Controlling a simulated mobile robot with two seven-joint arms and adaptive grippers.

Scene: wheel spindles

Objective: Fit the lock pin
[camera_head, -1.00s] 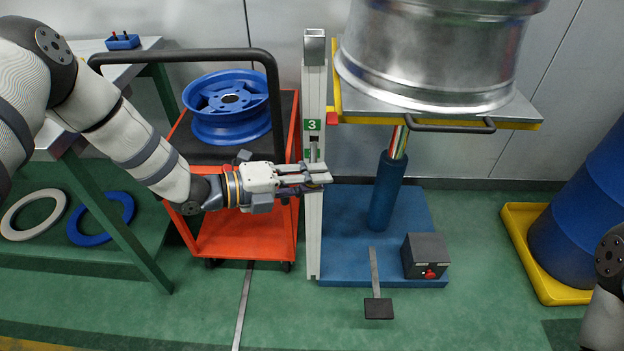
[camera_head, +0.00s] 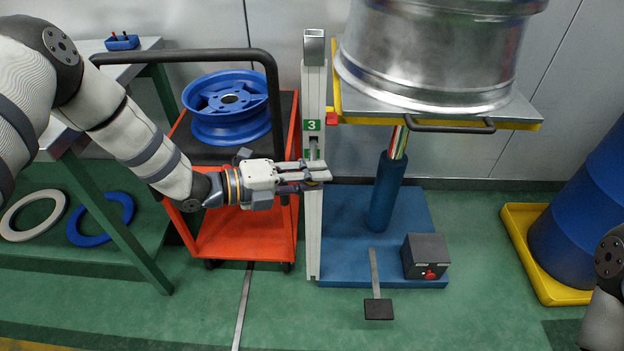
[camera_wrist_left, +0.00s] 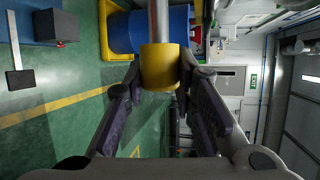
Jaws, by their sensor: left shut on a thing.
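The lock pin shows in the left wrist view as a yellow cylindrical grip (camera_wrist_left: 160,68) with a bare metal shaft (camera_wrist_left: 159,20) running up out of the top edge. My left gripper (camera_head: 320,174) is shut on the yellow grip, which sits between its fingertips (camera_wrist_left: 161,85). In the head view the fingertips lie in front of the pale upright post (camera_head: 313,235), below its green "3" label (camera_head: 313,125). The shaft's tip is hidden, so I cannot tell whether it is in a hole of the post. My right gripper is out of view.
A lift table (camera_head: 520,112) right of the post bears a large metal wheel (camera_head: 430,60). A red cart (camera_head: 245,237) with a blue wheel (camera_head: 228,105) stands left. A control box (camera_head: 425,256) and pedal (camera_head: 379,308) are low; a blue drum (camera_head: 585,235) is right.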

